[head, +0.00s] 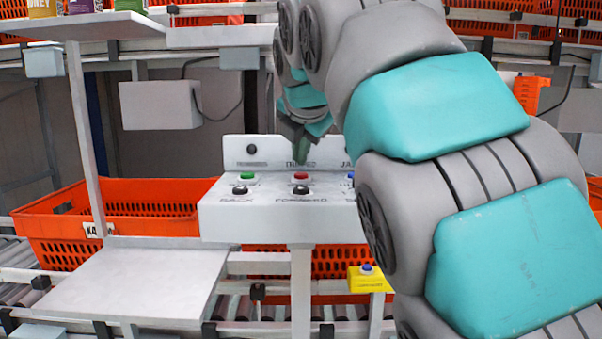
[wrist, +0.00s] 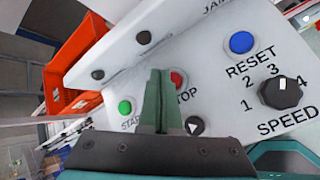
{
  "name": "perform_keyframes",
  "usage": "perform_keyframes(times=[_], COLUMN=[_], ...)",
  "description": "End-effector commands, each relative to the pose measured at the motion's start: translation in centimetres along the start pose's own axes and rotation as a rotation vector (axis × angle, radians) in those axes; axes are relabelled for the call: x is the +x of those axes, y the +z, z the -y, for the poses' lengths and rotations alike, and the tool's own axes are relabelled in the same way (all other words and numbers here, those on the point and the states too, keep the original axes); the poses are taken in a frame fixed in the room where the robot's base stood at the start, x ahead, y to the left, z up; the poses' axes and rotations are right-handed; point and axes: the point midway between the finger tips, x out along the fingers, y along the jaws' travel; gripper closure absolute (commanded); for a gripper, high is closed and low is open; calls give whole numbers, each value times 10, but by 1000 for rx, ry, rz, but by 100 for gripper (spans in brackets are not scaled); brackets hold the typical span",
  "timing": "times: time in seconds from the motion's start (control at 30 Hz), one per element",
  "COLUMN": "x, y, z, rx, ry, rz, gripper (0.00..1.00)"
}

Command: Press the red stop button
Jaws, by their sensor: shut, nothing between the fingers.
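The red stop button (head: 301,176) sits in the upper middle of a white control panel (head: 222,206), between a green button (head: 247,176) and a blue one. In the wrist view the red stop button (wrist: 177,79) shows just right of my fingertips, partly hidden by them. My gripper (head: 301,150) is shut and empty, its green fingers pointing down above the panel close to the red button. In the wrist view my gripper (wrist: 161,72) covers part of the STOP label. I cannot tell whether the fingertips touch the button.
The wrist view shows a blue RESET button (wrist: 241,42) and a black SPEED knob (wrist: 281,92). Black knobs (head: 299,191) line the panel's front. Orange totes (head: 150,190) stand behind on rollers. A yellow box with a blue button (head: 368,280) sits below right.

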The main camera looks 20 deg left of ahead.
Motion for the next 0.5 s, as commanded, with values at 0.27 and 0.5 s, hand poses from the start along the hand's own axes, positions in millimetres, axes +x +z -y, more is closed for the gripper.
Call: perform_keyframes(times=[0.27,0.5], x=[-10,-26], y=[8,20], z=[-8,-20], rx=[0,-1], ry=[-2,2], rz=[-1,1], gripper=[100,100])
